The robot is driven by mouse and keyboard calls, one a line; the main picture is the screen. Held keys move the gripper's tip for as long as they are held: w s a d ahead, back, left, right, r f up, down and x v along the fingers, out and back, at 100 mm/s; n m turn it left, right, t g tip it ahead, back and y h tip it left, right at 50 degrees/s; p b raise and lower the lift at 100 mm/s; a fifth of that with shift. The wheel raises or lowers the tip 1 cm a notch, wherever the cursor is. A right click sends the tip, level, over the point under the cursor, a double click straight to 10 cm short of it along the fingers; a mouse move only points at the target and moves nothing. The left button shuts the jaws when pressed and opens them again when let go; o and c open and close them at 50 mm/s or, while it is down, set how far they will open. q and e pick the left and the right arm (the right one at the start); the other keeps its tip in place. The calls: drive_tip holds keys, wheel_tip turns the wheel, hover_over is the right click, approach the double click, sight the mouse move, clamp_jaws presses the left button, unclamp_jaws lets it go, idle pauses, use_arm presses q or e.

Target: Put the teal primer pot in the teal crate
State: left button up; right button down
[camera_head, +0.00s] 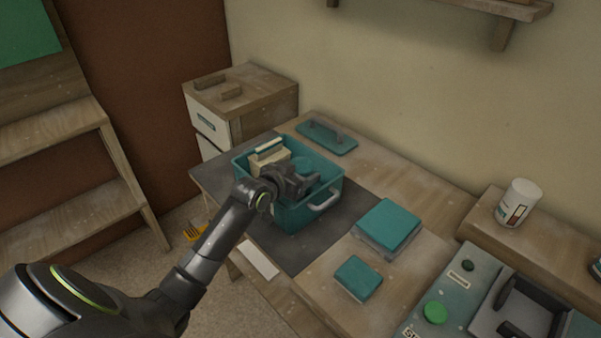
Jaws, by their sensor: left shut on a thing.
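The teal crate (294,217) stands on a dark grey mat on the workbench, with a pale handle on its right side. My left gripper (303,184) is over and partly within the crate's opening. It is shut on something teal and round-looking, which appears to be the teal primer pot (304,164). My gripper hides much of the pot, so I cannot tell whether it touches the crate floor. Cream-coloured blocks (268,156) sit in the crate's far left part. My right gripper is not in view.
A teal float with a handle (327,137) lies behind the crate. Teal-topped stacks (387,225) and (359,277) lie to its right. A white pot (518,203) stands on a raised ledge. A wooden drawer unit (240,105) stands behind left. A control panel (447,300) is at front right.

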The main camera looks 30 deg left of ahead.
use_arm(q)
drive_tip(key=shift+s+f, duration=0.1)
drive_tip(key=shift+f, duration=0.45)
drive_tip(key=o, duration=1.3)
drive_tip(key=shift+f, duration=0.2)
drive_tip(key=shift+s+f, duration=0.1)
drive_tip(key=shift+r, duration=0.6)
drive_tip(key=shift+s+a, duration=0.1)
drive_tip(key=shift+s, duration=0.15)
drive_tip(key=v, duration=1.1)
drive_tip(key=shift+s+r+p, duration=0.1)
drive_tip(key=shift+r+p, duration=0.2)
drive_tip(key=shift+r, duration=0.15)
